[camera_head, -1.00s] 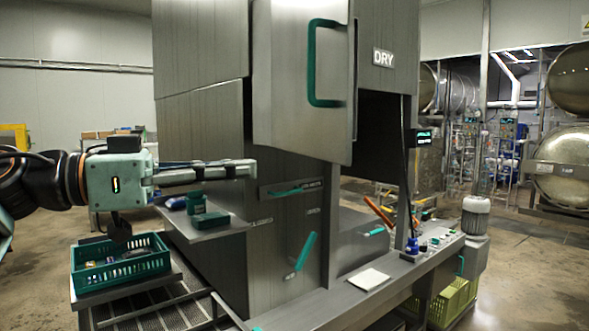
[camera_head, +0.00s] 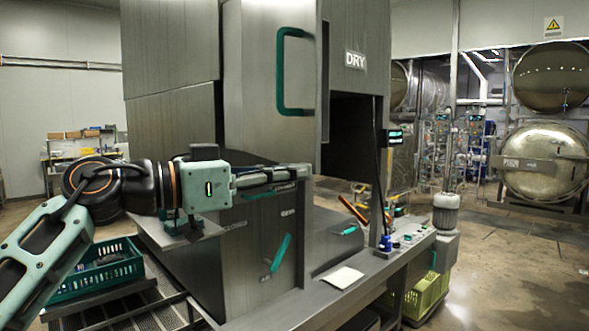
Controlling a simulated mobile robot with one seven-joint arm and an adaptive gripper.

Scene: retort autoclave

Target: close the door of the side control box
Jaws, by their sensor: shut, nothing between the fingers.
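A grey metal door panel (camera_head: 258,110) with a tall green handle (camera_head: 283,72) stands out from the machine at upper middle. I cannot tell for sure whether it is the side control box's door; no box is clearly marked as such. My gripper (camera_head: 306,172) is shut and empty, pointing right. In the picture it lies just below the panel's lower edge and over a small green handle (camera_head: 270,194), partly hiding it. Whether it touches the machine cannot be told. A lower green handle (camera_head: 281,253) sits slanted on the front below.
A dark opening (camera_head: 350,140) lies below the DRY sign (camera_head: 355,61). A small shelf (camera_head: 190,236) and a green crate (camera_head: 100,270) are at left. A bench (camera_head: 375,270) runs along the right. Open floor (camera_head: 510,280) lies farther right.

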